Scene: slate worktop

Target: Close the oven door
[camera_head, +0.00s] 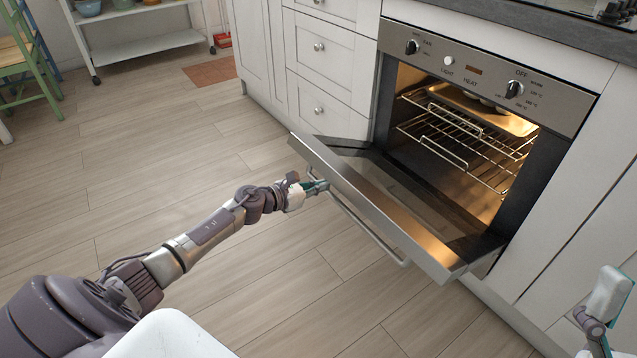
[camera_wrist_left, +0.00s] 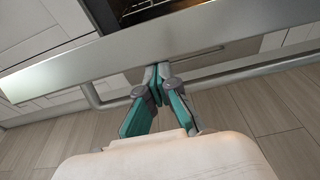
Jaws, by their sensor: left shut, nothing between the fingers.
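The oven (camera_head: 480,100) stands at the right with its light on. Its door (camera_head: 380,207) is hinged at the bottom and hangs partly open, tilted out. A bar handle (camera_head: 367,228) runs along the door's outer face. My left gripper (camera_head: 322,186) is shut and empty, at the left end of the door close to the handle. In the left wrist view the shut fingers (camera_wrist_left: 158,75) point at the door (camera_wrist_left: 140,45), by the handle (camera_wrist_left: 225,75); I cannot tell if they touch. Part of my right arm shows at the lower right edge; its fingertips are not clear.
Inside the oven are wire racks (camera_head: 465,140) and a tray (camera_head: 485,108). White drawers (camera_head: 325,55) stand left of the oven. A white cart (camera_head: 140,40) and a green chair (camera_head: 25,65) are at the back left. The wooden floor before the door is clear.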

